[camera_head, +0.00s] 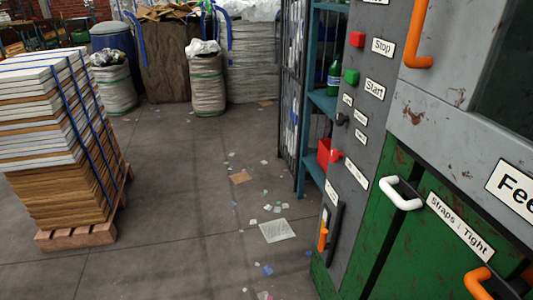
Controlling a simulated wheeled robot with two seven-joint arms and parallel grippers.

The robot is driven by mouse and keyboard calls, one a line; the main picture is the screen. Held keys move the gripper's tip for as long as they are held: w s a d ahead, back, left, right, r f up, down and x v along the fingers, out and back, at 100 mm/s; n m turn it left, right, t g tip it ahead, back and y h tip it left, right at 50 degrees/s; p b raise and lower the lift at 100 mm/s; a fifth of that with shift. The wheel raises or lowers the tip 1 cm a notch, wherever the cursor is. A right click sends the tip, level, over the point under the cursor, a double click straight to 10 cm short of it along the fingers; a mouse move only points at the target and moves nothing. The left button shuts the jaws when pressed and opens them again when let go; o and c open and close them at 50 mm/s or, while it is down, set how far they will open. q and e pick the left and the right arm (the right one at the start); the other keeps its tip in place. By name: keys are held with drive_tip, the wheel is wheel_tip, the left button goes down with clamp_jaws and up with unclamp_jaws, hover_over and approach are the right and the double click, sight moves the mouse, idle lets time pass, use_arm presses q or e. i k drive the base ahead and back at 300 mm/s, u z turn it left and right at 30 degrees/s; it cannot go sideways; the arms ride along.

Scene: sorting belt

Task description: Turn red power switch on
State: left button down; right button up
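A grey control panel (385,110) on a green and grey machine stands at the right. A small red knob (336,155) sticks out at the panel's left edge, near a label too small to read. I cannot tell its on or off position. Higher up are a red button (357,39) beside a "Stop" label and a green button (352,76) beside a "Start" label. Low on the panel is an orange lever (322,240). I cannot tell for sure which red part is the power switch. Neither gripper is in view.
A blue shelf (321,101) with a green bottle (334,75) and a red bin (324,151) stands behind the panel. A white handle (402,196) sticks out from the green doors. A strapped cardboard stack (60,150) is at left. The scrap-littered floor (190,180) between is mostly open.

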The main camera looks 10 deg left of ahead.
sight(334, 155)
drive_tip(key=u, duration=0.9)
drive_tip(key=i, duration=3.65)
drive_tip(key=z, duration=3.8)
